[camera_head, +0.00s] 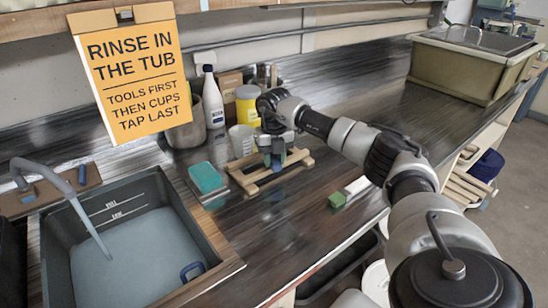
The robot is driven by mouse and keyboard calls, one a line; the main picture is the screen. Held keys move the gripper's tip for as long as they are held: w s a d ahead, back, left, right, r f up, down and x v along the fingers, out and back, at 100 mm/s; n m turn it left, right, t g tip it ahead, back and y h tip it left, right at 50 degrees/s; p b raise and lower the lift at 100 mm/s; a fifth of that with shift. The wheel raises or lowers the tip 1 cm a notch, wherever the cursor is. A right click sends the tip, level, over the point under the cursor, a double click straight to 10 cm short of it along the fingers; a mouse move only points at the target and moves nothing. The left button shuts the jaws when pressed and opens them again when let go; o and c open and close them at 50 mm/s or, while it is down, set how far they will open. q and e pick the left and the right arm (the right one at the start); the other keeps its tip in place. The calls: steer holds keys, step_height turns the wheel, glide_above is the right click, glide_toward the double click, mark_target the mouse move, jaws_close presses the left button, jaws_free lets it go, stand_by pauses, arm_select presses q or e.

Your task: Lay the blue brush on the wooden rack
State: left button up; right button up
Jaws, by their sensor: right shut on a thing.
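The wooden rack (249,184) is a light slatted frame on the dark counter, right of the teal sponge. My right arm reaches in from the lower right, and its gripper (271,148) points down over the back part of the rack. It is shut on a small blue thing, which looks like the blue brush (276,162). The gripper hides most of the brush. Whether the brush touches the rack slats I cannot tell. My left gripper is not in view.
A water-filled tub (115,262) with a tap (55,185) is at left. A teal sponge (206,178), a clear cup (241,140), a white bottle (212,98) and a yellow jar (247,105) stand near the rack. A green block (337,200) lies to its right.

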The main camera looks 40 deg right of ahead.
steer(key=shift+f, duration=0.45)
steer(key=o, duration=1.1)
steer(key=shift+c, duration=0.2)
steer(key=shift+r, duration=0.1)
step_height(320, 180, up, 11)
steer(key=b, duration=0.1)
